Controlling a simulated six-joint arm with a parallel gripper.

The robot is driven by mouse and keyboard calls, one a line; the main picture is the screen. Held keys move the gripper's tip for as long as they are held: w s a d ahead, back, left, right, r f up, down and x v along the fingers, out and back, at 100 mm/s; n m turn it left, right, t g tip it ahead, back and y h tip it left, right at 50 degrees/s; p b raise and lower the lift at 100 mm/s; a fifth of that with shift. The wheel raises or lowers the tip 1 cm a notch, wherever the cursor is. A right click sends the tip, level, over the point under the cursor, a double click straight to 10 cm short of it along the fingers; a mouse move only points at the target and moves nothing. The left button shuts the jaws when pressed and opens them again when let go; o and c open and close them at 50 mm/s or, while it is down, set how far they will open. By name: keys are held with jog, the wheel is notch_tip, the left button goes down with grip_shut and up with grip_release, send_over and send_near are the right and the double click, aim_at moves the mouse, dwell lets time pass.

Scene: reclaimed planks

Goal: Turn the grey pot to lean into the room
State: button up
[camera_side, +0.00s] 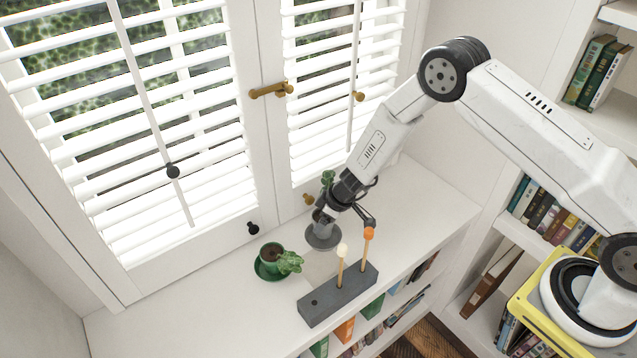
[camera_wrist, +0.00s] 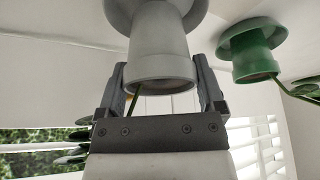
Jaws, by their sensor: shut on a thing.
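The grey pot (camera_side: 322,229) stands on a grey saucer (camera_side: 311,242) on the white sill, near the window shutters. My gripper (camera_side: 327,211) is at the pot's upper part, shut on it from both sides. In the wrist view, which looks inverted, my gripper (camera_wrist: 160,78) has one finger on each side of the grey pot (camera_wrist: 158,50), just by its rim. Green leaves (camera_side: 327,178) show beside my gripper on the window side. In the wrist view the stem bends left, with leaves (camera_wrist: 75,150) at lower left, partly hidden by the gripper.
A green pot (camera_side: 270,254) with its plant stands on a green saucer to the left. A grey block (camera_side: 338,297) holds two upright sticks, one cream-tipped and one orange-tipped, close in front of the grey pot. Louvred shutters (camera_side: 130,120) stand behind. The sill's right end is clear.

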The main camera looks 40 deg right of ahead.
jog(key=shift+f, duration=0.95)
jog(key=o, duration=1.3)
jog(key=shift+r, duration=0.1)
jog(key=v, duration=0.7)
jog(key=shift+r, duration=0.25)
jog(key=shift+s+d+r, duration=0.1)
jog(key=shift+d, duration=0.05)
